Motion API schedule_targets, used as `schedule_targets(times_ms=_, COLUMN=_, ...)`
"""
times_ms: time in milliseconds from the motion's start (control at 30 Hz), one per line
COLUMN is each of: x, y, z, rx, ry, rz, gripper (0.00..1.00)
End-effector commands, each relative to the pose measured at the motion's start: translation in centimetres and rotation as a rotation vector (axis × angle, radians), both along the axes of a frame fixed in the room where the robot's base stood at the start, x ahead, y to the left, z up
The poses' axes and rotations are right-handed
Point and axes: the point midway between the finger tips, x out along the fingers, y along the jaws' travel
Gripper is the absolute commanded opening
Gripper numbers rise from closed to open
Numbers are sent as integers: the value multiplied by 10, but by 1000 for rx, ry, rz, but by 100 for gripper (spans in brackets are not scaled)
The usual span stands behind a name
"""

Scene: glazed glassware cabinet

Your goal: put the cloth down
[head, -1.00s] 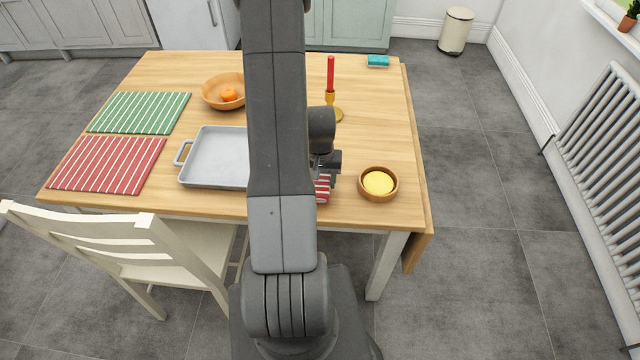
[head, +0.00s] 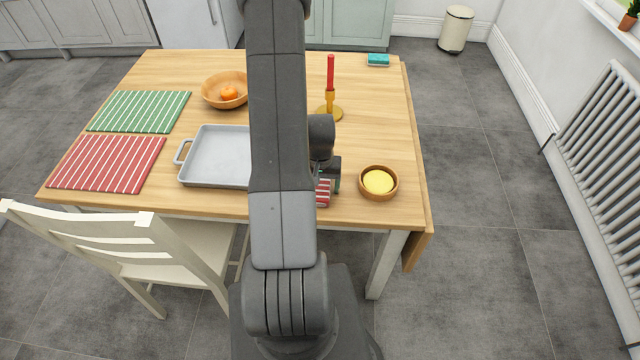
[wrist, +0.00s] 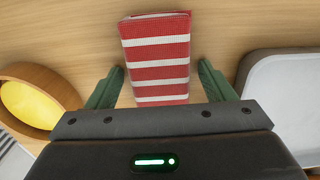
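The cloth (wrist: 158,60) is a folded red and white striped block. In the wrist view it lies on the wooden table top between the two green fingers of my gripper (wrist: 160,67). The fingers stand apart, with a gap on the right of the cloth and a narrower one on the left, so my gripper looks open around it. In the head view the cloth (head: 323,192) shows only in part at the table's near side, beside my arm, which hides the rest.
A wooden bowl with yellow contents (head: 378,182) stands close on the right. A grey baking tray (head: 213,170) is on the left. A red candle in a brass holder (head: 330,88) stands farther back. Red (head: 105,165) and green (head: 138,112) striped mats lie at the left.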

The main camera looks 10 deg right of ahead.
Motion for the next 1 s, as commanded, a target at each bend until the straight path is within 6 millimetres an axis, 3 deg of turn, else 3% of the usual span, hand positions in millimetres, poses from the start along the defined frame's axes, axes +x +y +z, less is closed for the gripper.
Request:
schedule_targets(times_ms=267, x=1, y=0, z=16, rx=-1, ry=-4, rz=0, gripper=76)
schedule_targets(times_ms=800, x=1, y=0, z=99, rx=0, ry=-5, rz=0, gripper=76)
schedule_targets(times_ms=1000, x=1, y=0, z=118, rx=-1, ry=-3, rz=0, gripper=76)
